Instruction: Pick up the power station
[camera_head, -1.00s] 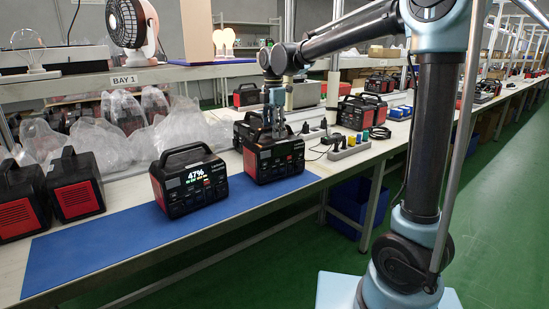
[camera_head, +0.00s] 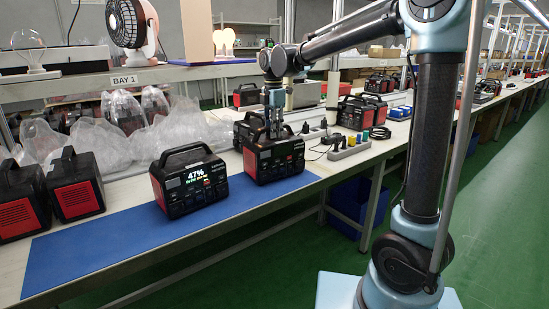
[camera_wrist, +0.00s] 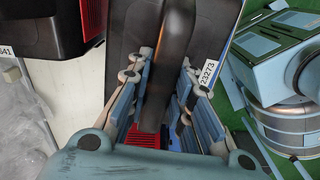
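A black and red power station (camera_head: 275,160) stands upright on the blue mat (camera_head: 110,240), toward its right end. My gripper (camera_head: 274,133) is pointing down at its top handle. In the wrist view the black handle (camera_wrist: 175,40) runs between the two fingers of my gripper (camera_wrist: 166,85). The fingers stand on either side of it, with gaps showing between them and the handle. Firm contact on the handle cannot be made out.
A second power station (camera_head: 188,182) with a lit 47% display stands just left on the mat. Two more (camera_head: 75,185) stand at the far left. A power strip (camera_head: 348,150) lies to the right. Clear plastic bags (camera_head: 100,145) lie behind. The mat's front left is bare.

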